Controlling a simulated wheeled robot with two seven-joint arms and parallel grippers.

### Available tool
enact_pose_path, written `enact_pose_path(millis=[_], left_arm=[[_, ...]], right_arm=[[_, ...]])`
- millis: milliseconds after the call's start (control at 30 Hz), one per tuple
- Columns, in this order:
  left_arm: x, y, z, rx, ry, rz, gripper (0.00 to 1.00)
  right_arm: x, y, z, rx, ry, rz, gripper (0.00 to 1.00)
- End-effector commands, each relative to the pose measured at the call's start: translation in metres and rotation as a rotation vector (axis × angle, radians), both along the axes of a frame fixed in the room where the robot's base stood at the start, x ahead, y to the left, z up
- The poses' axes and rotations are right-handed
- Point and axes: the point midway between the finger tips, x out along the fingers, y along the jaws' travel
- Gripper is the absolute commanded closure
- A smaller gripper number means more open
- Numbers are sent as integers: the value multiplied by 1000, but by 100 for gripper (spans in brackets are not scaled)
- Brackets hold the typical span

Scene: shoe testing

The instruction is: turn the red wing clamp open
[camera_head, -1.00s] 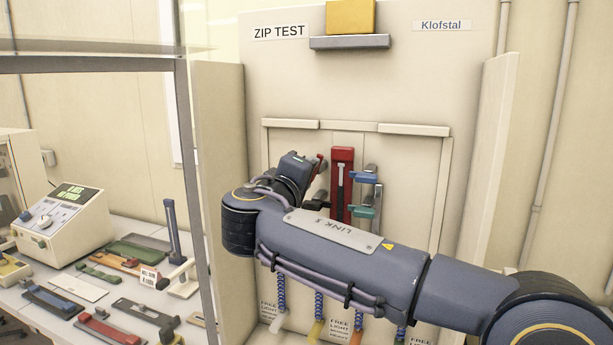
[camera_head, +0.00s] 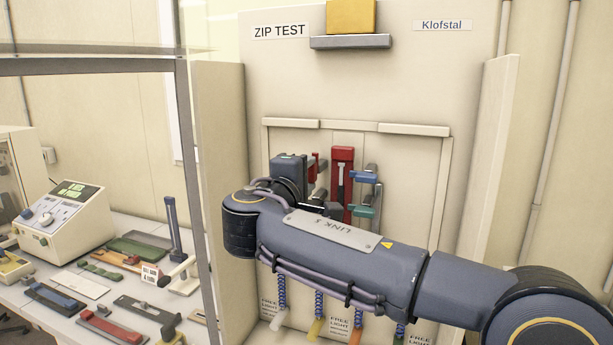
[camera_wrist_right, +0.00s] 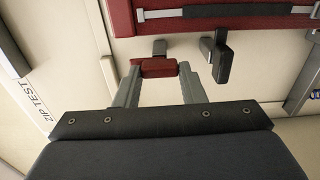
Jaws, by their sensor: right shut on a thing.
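The red wing clamp (camera_head: 313,163) is on the upright test panel, just left of a tall red strip holder (camera_head: 342,158). In the right wrist view its red wing (camera_wrist_right: 158,67) sits between the two fingertips of my right gripper (camera_wrist_right: 157,72), which is shut on it. A dark clamp block (camera_wrist_right: 222,62) stands beside the right finger, apart from the wing. In the head view my right wrist and forearm hide the fingertips and the lower part of the clamp. My left gripper is in neither view.
A blue clamp (camera_head: 364,177) and a green clamp (camera_head: 362,211) sit right of the red holder. Several coloured handles hang below my forearm. A table (camera_head: 128,222) with samples and a control box (camera_head: 62,218) stands at left, behind a metal frame post (camera_head: 192,170).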

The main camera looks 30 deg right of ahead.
Motion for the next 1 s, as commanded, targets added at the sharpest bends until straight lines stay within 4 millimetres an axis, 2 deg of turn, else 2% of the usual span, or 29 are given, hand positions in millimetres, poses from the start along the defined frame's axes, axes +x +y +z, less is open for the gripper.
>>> enact_pose_path(millis=[133,167,333,667,1000], left_arm=[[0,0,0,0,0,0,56],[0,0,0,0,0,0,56],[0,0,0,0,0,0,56],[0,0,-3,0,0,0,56],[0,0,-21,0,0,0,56]], right_arm=[[0,1,-1,-2,4,1,86],[0,1,-1,-2,4,1,62],[0,0,-1,-1,3,1,42],[-2,4,-1,0,0,3,42],[-37,45,-3,-1,-1,5,42]])
